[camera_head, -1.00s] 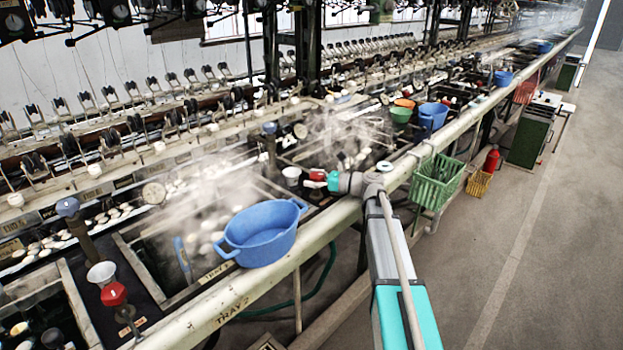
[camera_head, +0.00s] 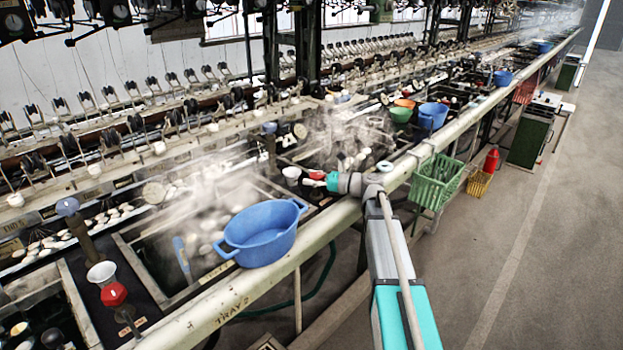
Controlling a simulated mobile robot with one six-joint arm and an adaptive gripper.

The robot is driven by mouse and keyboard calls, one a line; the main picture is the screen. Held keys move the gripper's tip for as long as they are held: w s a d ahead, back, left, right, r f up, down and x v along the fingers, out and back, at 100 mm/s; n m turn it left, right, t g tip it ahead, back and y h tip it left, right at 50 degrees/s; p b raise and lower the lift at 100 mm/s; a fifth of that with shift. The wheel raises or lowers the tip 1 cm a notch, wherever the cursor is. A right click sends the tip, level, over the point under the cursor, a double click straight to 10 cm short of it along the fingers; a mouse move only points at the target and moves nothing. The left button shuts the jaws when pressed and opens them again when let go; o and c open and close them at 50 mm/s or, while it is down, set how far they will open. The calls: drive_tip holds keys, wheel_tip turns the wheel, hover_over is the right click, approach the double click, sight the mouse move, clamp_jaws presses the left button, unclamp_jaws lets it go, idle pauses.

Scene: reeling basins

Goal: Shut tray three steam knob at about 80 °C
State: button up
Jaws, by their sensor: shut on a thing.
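My gripper (camera_head: 318,181) is at the front rail, shut on a small red knob (camera_head: 317,174). The fingers hide most of the knob, so its angle cannot be read. The knob is beside a white cup (camera_head: 291,172), at the near edge of the steaming basin in the middle. No tray number is readable at this knob. A round dial (camera_head: 299,131) stands behind it, too small to read. Another red knob (camera_head: 113,294) stands free at the lower left.
A blue tub (camera_head: 262,236) sits on the pale front rail (camera_head: 232,303), which is marked TRAY 2. Green basket (camera_head: 436,184) hangs on the rail's outer side. Steam drifts over the basins.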

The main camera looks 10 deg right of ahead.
drive_tip(key=shift+m+t+h, duration=0.3)
drive_tip(key=shift+m+t, duration=0.1)
drive_tip(key=shift+t, duration=0.2)
drive_tip(key=m+t+h, duration=0.3)
drive_tip(key=shift+d+t, duration=0.1)
drive_tip(key=shift+t, duration=0.2)
drive_tip(key=shift+w+d+m+t+h, duration=0.1)
drive_tip(key=shift+m+t+h, duration=0.6)
drive_tip(key=shift+h, duration=0.25)
drive_tip(key=shift+w+d+m+t+h, duration=0.15)
drive_tip(key=shift+m+t+h, duration=0.35)
drive_tip(key=shift+m+h, duration=0.4)
drive_tip(key=shift+w+d+m+t+h, duration=0.1)
drive_tip(key=shift+m+t+h, duration=0.5)
drive_tip(key=shift+h, duration=0.45)
drive_tip(key=o, duration=1)
drive_tip(key=shift+s, duration=0.1)
drive_tip(key=v, duration=1.1)
drive_tip(key=shift+s+d, duration=0.1)
drive_tip(key=shift+s, duration=0.25)
